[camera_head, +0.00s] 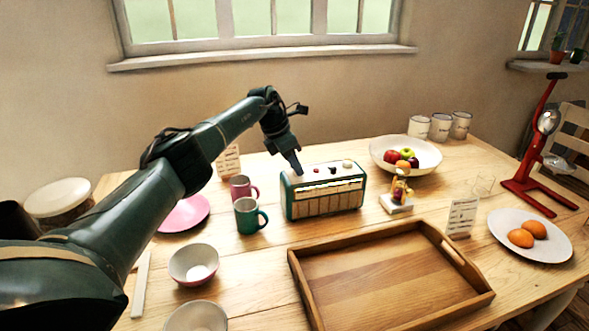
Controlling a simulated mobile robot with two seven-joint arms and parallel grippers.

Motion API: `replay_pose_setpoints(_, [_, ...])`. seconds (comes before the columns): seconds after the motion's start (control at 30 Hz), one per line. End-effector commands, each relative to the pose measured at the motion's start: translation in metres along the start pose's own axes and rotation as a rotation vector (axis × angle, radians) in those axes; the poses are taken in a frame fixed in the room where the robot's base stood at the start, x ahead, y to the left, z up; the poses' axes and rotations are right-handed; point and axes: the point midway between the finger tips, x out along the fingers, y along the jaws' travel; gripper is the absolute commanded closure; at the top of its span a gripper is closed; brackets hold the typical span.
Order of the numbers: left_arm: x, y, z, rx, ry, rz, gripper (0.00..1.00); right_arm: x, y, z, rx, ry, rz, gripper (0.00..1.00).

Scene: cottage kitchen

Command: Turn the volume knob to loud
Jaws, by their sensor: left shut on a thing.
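A green and cream radio (325,203) stands upright on the wooden table, its slatted front facing me. On its top are a small red button (316,170), a dark small part (332,170) and a pale round knob (347,163) at the right end. My left gripper (295,170) points down at the left end of the radio's top. Its fingers are shut on a small part there, apparently the volume knob, which they hide. I cannot read any markings or the knob's setting. My right gripper is not in view.
A pink mug (242,187) and a green mug (247,217) stand close to the radio's left. A wooden tray (303,285) lies in front. A figurine (398,190) and a fruit bowl (428,162) are to the right.

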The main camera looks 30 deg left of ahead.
Motion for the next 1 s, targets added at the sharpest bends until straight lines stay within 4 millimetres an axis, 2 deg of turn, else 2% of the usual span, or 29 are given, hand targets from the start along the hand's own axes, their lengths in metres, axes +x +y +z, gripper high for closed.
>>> replay_pose_setpoints(0.13, [0.0055, 0.0006, -0.0012, 0.052, 0.009, -0.025, 0.99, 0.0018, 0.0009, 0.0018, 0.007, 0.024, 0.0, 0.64])
replay_pose_setpoints(0.4, [0.0044, 0.0001, -0.0016, 0.118, 0.013, -0.05, 0.99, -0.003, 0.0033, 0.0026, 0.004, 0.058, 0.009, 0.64])
replay_pose_setpoints(1.0, [0.0018, -0.0009, -0.003, 0.139, 0.014, -0.062, 0.99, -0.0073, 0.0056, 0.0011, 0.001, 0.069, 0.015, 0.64])
